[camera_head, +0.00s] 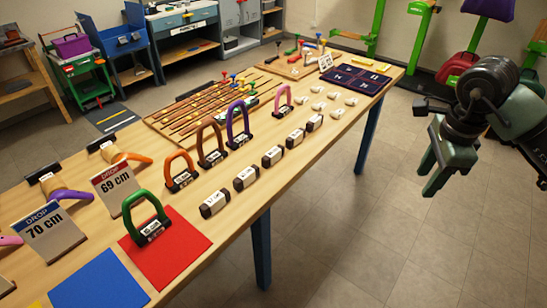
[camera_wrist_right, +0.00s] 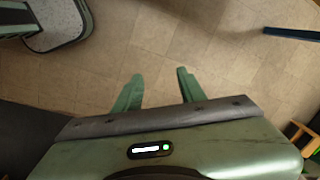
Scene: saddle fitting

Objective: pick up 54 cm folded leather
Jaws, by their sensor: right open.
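Several small dark brown bundles with white labels stand in a row along the near edge of the table in the head view; they look like the folded leathers. One is the nearest bundle (camera_head: 214,204), another the middle bundle (camera_head: 273,156), another the far bundle (camera_head: 314,122). Their labels are too small to read, so I cannot tell which is 54 cm. My right gripper (camera_head: 431,180) is open and empty, off the table's right side over the floor. In the right wrist view its fingers (camera_wrist_right: 159,76) are apart with only floor beyond. My left gripper is not in view.
Coloured stirrup-like loops, such as the orange one (camera_head: 181,181), stand behind the bundles. The green loop (camera_head: 151,231) stands on a red mat (camera_head: 189,253), beside a blue mat (camera_head: 100,284). Drop signs (camera_head: 49,232) and a rod rack (camera_head: 190,112) are farther back.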

